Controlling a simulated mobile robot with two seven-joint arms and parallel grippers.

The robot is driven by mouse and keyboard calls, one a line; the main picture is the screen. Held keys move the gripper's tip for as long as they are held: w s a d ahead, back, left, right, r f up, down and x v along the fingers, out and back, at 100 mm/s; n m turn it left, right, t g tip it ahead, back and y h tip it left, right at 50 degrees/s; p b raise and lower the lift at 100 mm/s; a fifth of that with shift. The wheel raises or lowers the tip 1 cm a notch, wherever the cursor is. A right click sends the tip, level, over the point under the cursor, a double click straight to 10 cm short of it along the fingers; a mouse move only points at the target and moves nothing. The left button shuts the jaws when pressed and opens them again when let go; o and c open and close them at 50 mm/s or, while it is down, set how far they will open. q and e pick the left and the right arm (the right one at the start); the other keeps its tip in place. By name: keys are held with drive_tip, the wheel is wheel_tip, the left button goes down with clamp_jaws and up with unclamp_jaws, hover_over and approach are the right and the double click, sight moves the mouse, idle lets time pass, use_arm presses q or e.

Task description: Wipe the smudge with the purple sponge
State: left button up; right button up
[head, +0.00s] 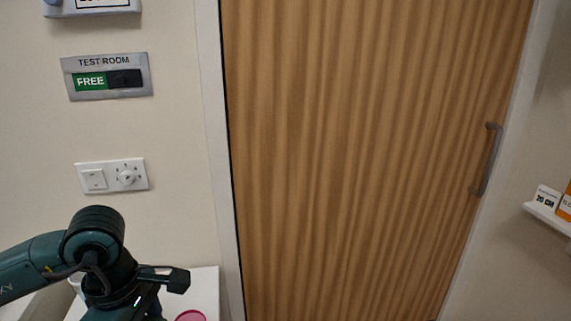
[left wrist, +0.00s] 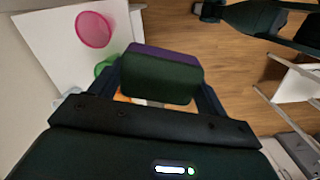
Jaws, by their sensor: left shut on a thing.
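The purple sponge (left wrist: 165,53) shows in the left wrist view as a block with a purple layer and a dark green face toward the camera. It sits between the fingers of my left gripper (left wrist: 160,85), which is shut on it. In the head view my left gripper (head: 160,292) is at the lower left, over a white surface (head: 208,285), and the sponge cannot be made out there. No smudge can be seen in either view. A dark arm of mine (left wrist: 262,17) shows at the top right of the left wrist view; its gripper is unclear.
A pink round thing (left wrist: 94,29) and a green one (left wrist: 104,67) are by the white surface. A wooden door (head: 360,150) with a grey handle (head: 487,160) fills the head view's middle. A switch plate (head: 112,176) is on the wall. A small shelf (head: 545,213) is at right.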

use_arm(q)
drive_tip(key=m, duration=0.3)
drive_tip(key=w+m, duration=0.1)
drive_tip(key=shift+d+f, duration=0.2)
drive_tip(key=shift+d, duration=0.2)
drive_tip(key=m, duration=0.3)
drive_tip(key=w+m, duration=0.1)
drive_tip(key=shift+d+f+m+p, duration=0.2)
drive_tip(key=shift+d+m+p, duration=0.15)
drive_tip(key=shift+d+m, duration=0.05)
drive_tip(key=m, duration=0.2)
drive_tip(key=w+m, duration=0.1)
drive_tip(key=m, duration=0.1)
drive_tip(key=shift+d+f, duration=0.25)
drive_tip(key=shift+d, duration=0.1)
drive_tip(key=m, duration=0.4)
drive_tip(key=shift+w+d+f+p, duration=0.25)
drive_tip(key=shift+w+d+p, duration=0.05)
drive_tip(key=shift+w, duration=0.1)
use_arm(e)
drive_tip(key=shift+s+d, duration=0.25)
drive_tip(key=shift+d, duration=0.15)
